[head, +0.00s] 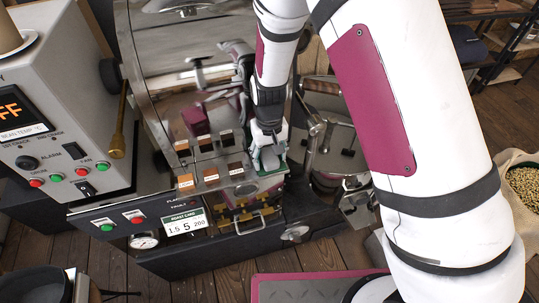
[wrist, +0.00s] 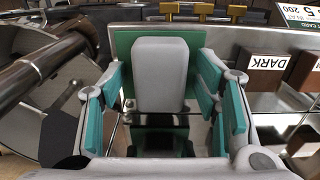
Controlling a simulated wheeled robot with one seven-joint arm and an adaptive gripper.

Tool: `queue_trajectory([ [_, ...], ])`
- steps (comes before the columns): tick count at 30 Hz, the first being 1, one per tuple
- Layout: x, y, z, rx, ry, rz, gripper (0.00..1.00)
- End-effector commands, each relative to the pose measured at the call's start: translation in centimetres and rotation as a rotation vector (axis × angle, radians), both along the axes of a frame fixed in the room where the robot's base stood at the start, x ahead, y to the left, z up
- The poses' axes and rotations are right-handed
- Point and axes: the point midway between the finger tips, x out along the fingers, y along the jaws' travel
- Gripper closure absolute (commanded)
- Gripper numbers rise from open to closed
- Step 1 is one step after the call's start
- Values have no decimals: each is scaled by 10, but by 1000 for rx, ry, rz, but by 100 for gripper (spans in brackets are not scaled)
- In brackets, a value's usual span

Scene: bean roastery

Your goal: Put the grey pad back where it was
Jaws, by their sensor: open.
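The grey pad (wrist: 160,72) is a light grey rounded block, standing against a green plate (wrist: 123,42) in the wrist view. My gripper (wrist: 162,92) is open, with its teal-faced fingers on the left and right of the pad. A gap shows between the pad and the fingers on each side. In the head view my gripper (head: 268,150) points down at the right end of the steel machine top, with the grey pad (head: 269,159) and green plate just under it, partly covered by the gripper.
Several labelled brown sample blocks (head: 211,174) stand close to the left of my gripper; one marked DARK (wrist: 262,77) is near in the wrist view. A roast card (head: 185,221) is on the front. A control box (head: 62,110) stands at left, a bean sack (head: 522,190) at right.

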Motion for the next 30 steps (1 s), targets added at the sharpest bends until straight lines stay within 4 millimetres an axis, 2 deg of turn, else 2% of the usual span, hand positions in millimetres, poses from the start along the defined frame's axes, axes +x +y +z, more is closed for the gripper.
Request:
queue_trajectory([
  [5, 1, 1, 12, 1, -3, 1, 44],
  [15, 1, 1, 78, 2, -5, 0, 44],
  [21, 1, 1, 108, 2, -3, 0, 44],
  [30, 0, 1, 122, 0, 0, 1, 44],
])
